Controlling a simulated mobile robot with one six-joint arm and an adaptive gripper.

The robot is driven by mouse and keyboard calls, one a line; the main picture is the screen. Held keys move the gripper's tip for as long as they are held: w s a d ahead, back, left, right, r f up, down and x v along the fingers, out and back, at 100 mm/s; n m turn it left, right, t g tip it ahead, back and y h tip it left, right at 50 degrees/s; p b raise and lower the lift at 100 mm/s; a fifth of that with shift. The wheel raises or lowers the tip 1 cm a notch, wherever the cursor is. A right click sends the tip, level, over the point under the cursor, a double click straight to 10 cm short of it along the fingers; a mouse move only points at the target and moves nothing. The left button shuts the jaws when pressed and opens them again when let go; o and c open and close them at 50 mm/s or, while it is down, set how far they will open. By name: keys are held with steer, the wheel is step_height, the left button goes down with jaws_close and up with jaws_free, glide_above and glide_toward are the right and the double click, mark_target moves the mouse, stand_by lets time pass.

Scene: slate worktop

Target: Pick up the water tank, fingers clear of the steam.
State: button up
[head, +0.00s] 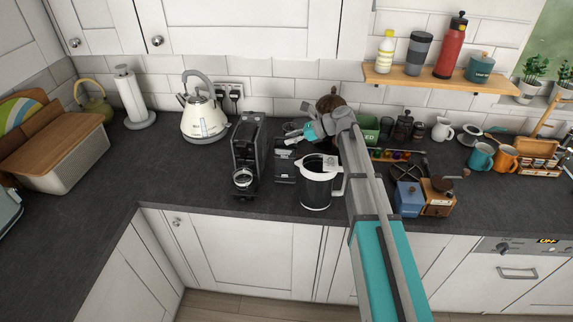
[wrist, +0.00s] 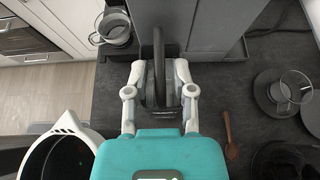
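The black coffee machine (head: 247,150) stands on the worktop with a glass cup (head: 242,180) at its front. A dark box beside its right side (head: 285,168) appears to be the water tank. In the wrist view a dark arched handle (wrist: 158,50), apparently the tank's, runs between my fingers. My gripper (head: 290,133) is above the tank, and in the wrist view its two fingers (wrist: 160,72) stand apart on either side of the handle. Gaps seem to show, but contact is hard to judge. No steam is visible.
A dark jug with a white rim (head: 317,185) stands close on the right, near the front edge. A glass on a dark saucer (wrist: 296,87) and a wooden spoon (wrist: 230,135) lie behind. A cream kettle (head: 204,118) stands left.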

jaws_close()
steer(key=shift+r, duration=0.1)
steer(key=shift+r+p, duration=1.9)
steer(key=shift+p, duration=0.15)
steer(key=shift+f+b, duration=0.65)
